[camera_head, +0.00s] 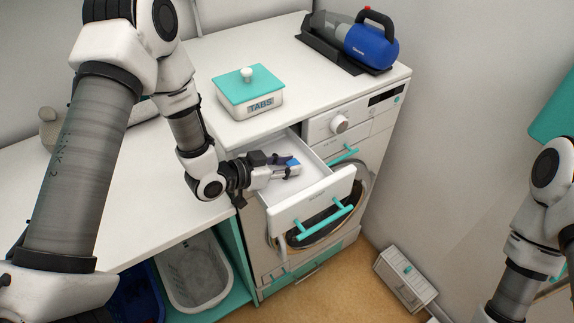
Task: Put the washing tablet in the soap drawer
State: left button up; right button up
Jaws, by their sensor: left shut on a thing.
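The washing tablet (293,163) shows as a small blue and white piece at the tips of my left gripper (289,167). The gripper is shut on it and reaches in from the left over the open soap drawer (325,185). The drawer is white with a turquoise handle and is pulled out of the washing machine (372,125). I cannot tell whether the tablet touches the drawer floor. The fingers hide part of the tablet. My right arm shows at the right edge, but its gripper is out of view.
A white TABS box (250,103) with a closed turquoise lid stands on the worktop. A blue handheld vacuum (370,45) rests in a black holder at the back right. Below the worktop is a white basin (195,270). A white crate-like box (405,280) lies on the floor.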

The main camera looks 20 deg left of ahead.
aim_at(273, 166)
pick_arm(q)
jog(key=o, duration=0.9)
jog(key=shift+s+f, duration=0.3)
jog(key=shift+f, duration=0.35)
pick_arm(e)
jog(key=shift+f, duration=0.2)
pick_arm(q)
jog(key=shift+o, duration=0.2)
jog(key=shift+d, duration=0.1)
jog(key=shift+r+p, duration=0.3)
jog(key=shift+r, duration=0.05)
jog(key=shift+w+r+p, duration=0.15)
jog(key=shift+r+p, duration=0.3)
jog(key=shift+r, duration=0.05)
jog(key=s+a, duration=0.1)
jog(key=s+a+b, duration=0.1)
jog(key=a, duration=0.1)
jog(key=shift+r, duration=0.3)
jog(key=v, duration=0.7)
jog(key=shift+d+r, duration=0.25)
jog(key=shift+r, duration=0.1)
jog(key=shift+p+v, duration=0.35)
jog(key=shift+v, duration=0.4)
pick_arm(e)
jog(key=shift+w+a+r, duration=0.1)
jog(key=shift+w+r, duration=0.1)
jog(key=shift+r, duration=0.45)
pick_arm(q)
jog(key=shift+d, duration=0.1)
